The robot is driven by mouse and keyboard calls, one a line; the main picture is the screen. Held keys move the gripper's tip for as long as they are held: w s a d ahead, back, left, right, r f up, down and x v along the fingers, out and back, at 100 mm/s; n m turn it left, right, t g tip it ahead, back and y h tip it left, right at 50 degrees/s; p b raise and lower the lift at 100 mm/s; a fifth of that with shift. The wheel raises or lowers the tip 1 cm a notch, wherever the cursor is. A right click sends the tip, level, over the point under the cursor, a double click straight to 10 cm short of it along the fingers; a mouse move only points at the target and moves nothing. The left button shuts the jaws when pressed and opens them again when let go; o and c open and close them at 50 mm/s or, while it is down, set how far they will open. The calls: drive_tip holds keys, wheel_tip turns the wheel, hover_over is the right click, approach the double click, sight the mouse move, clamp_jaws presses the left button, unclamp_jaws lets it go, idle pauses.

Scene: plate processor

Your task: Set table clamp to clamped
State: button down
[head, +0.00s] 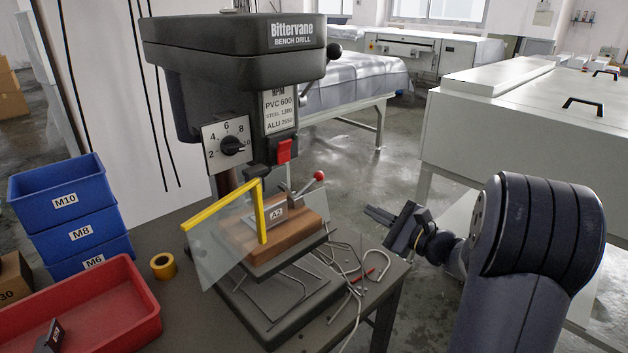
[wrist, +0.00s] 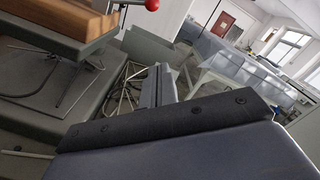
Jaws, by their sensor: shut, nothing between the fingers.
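A bench drill (head: 235,75) stands on a dark bench. A silver lever with a red ball knob (head: 319,175) rises beside the wooden block (head: 240,235) on the drill table, tilted up to the right; I cannot tell whether it is the table clamp. The knob also shows at the top edge of the wrist view (wrist: 152,5), its lever mostly cut off. My gripper (head: 375,214) is shut and empty, to the right of the drill table and apart from the knob. Its fingers also show in the wrist view (wrist: 158,84).
A clear guard with a yellow frame (head: 262,212) hangs before the block. Bent metal rods (head: 345,262) litter the bench's right side. Blue bins (head: 65,200), a red tray (head: 140,330) and yellow tape (head: 163,265) are at left. Open floor lies behind my gripper.

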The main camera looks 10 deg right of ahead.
drive_tip(key=shift+w+d+r, duration=0.1)
drive_tip(key=shift+w+d, duration=0.05)
drive_tip(key=shift+w, duration=0.05)
drive_tip(key=w+a+r+p, duration=0.1)
drive_tip(key=w+a+r, duration=0.2)
drive_tip(key=w+a, duration=0.4)
drive_tip(key=shift+a+r+p, duration=0.2)
drive_tip(key=shift+a+p, duration=0.2)
drive_tip(key=shift+a, duration=0.35)
drive_tip(key=shift+w+b, duration=0.1)
drive_tip(key=shift+b, duration=0.2)
